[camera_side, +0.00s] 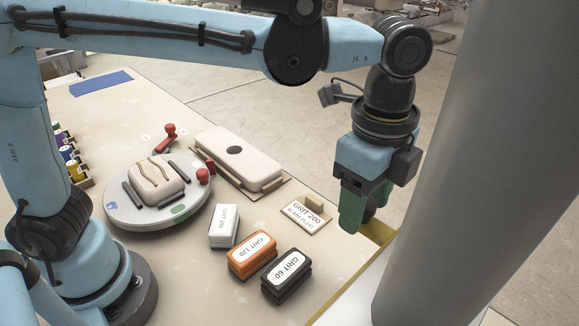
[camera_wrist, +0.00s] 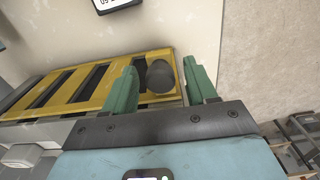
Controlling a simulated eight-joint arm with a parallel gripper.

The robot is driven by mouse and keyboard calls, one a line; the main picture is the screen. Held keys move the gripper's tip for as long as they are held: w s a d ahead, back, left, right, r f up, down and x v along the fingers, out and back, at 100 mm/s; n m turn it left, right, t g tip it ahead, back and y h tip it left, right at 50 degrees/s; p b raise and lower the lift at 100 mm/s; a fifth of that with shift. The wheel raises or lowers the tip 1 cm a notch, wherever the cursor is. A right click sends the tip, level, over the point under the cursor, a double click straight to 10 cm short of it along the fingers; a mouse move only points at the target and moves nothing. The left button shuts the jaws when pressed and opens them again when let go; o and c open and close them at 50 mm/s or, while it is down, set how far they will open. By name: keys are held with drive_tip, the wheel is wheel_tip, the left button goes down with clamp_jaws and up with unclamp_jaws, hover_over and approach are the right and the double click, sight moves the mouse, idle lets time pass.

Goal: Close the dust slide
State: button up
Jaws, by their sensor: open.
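The dust slide is a yellow slatted plate (camera_wrist: 68,92) with dark open slots, set along the table's edge in the wrist view. Its yellow end also shows below my gripper in the side view (camera_side: 380,236). A dark round knob (camera_wrist: 160,77) stands at the right end of the slatted plate. My gripper (camera_wrist: 159,75) is open, with one green finger on each side of the knob. I cannot tell whether either finger touches it. In the side view my gripper (camera_side: 361,210) points down at the table's right edge, and its fingers hide most of the knob.
Grit blocks in white (camera_side: 223,226), orange (camera_side: 252,254) and black (camera_side: 286,277) stand left of my gripper. A round turntable (camera_side: 116,205) and a long pale box (camera_side: 232,157) are further left. A thick grey column (camera_side: 470,160) rises close on the right.

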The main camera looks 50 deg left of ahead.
clamp_jaws()
drive_tip(key=shift+s, duration=2.7)
unclamp_jaws()
wheel_tip(320, 180, up, 12)
drive_tip(key=shift+w, duration=0.1)
